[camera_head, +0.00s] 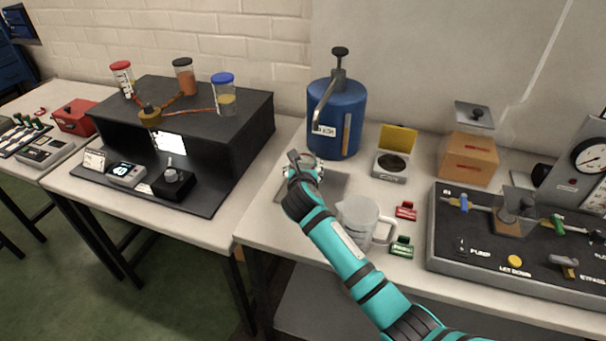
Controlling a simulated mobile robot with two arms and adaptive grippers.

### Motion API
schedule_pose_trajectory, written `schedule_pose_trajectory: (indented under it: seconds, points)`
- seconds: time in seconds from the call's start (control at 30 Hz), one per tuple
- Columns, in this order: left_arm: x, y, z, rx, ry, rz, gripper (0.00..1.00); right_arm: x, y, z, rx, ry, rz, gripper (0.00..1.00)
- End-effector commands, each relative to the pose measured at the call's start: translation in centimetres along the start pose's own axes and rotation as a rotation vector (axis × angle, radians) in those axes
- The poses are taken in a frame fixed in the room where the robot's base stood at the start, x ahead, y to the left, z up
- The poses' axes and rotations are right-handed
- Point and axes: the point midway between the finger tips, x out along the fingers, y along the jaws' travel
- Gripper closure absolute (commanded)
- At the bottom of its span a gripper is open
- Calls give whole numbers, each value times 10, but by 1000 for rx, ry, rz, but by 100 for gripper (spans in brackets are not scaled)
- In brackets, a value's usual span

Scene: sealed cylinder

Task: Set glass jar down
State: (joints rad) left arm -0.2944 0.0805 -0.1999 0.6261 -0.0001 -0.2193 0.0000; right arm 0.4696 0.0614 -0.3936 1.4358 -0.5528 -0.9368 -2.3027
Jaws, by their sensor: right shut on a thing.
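My right gripper (303,162) reaches in from the lower right, over a grey tray or mat on the middle table. It is shut on a small clear thing, most likely the glass jar (316,168), which shows only in part behind the fingers. I cannot tell whether the jar touches the grey surface (338,186) below it. My left gripper is not in view.
A blue cylinder with a pump handle (337,118) stands just behind the gripper. A clear measuring jug (360,222) stands close to my right arm. Red (405,211) and green (402,247) clips, a yellow-lidded box (391,167) and a dark control panel (520,245) are to the right.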

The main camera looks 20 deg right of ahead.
Motion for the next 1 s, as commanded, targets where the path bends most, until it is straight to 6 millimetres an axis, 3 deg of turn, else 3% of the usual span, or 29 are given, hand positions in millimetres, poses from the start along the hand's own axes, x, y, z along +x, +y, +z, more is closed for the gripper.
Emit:
schedule_pose_trajectory:
  seconds: [0.13,0.53,0.57,0.6,0.73,1.0]
  points:
    - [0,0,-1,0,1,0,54,6,0,-17,1,1,0,78]
    - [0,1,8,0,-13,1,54,8,0,-22,-1,-1,0,78]
    - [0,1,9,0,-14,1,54,8,0,-22,0,0,0,36]
    - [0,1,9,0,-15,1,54,8,0,-22,0,0,0,31]
    - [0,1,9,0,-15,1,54,8,0,-22,0,1,0,14]
    - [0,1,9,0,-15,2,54,8,0,-22,0,1,0,14]
